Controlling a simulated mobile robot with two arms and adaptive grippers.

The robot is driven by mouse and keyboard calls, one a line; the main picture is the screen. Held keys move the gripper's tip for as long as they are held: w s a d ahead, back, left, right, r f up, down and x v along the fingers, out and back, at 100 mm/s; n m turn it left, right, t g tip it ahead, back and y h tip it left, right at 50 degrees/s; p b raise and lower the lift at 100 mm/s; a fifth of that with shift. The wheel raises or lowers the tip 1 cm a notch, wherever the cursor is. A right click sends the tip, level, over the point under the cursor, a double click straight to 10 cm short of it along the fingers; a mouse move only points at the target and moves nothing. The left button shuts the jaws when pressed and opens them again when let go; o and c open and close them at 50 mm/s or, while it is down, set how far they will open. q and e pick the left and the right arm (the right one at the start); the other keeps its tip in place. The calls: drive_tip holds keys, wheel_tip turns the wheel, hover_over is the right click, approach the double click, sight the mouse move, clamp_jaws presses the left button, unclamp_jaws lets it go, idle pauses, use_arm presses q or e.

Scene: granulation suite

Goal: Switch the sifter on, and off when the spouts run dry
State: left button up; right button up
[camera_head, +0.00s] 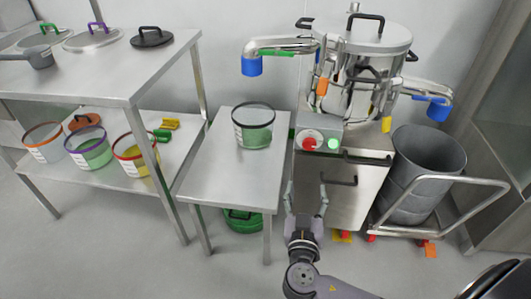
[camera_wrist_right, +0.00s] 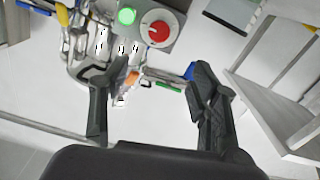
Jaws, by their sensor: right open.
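The steel sifter (camera_head: 372,75) stands at the back right. Its control box carries a red rotary knob (camera_head: 309,141) and a green lamp (camera_head: 333,143) that looks lit. Both also show in the right wrist view, the knob (camera_wrist_right: 158,32) on a white disc and the lamp (camera_wrist_right: 127,16). The left spout (camera_head: 252,66) has a blue end above a clear tub (camera_head: 253,128). The right spout (camera_head: 438,108) has a blue end above a grey bin (camera_head: 424,170). I see no stream at either spout. My right gripper (camera_head: 306,195) is open and empty below the box, apart from the knob. My left gripper is out of view.
The tub stands on a small steel table (camera_head: 215,170). The bin sits in a trolley with a tubular handle (camera_head: 455,183). A larger steel bench (camera_head: 110,75) with lids and a scoop is at left. A green container (camera_head: 243,220) is under the small table.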

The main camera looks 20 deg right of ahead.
sight(309, 146)
drive_tip(key=x, duration=1.6)
drive_tip(key=shift+w+d, duration=0.1)
drive_tip(key=shift+w, duration=0.05)
drive_tip(key=shift+w+d, duration=0.3)
drive_tip(key=shift+w, duration=0.2)
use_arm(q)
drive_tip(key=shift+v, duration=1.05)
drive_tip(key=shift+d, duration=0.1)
use_arm(e)
drive_tip(key=shift+c, duration=0.2)
drive_tip(key=c, duration=1)
use_arm(q)
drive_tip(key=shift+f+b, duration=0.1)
drive_tip(key=shift+b, duration=0.2)
use_arm(e)
drive_tip(key=shift+c, duration=0.5)
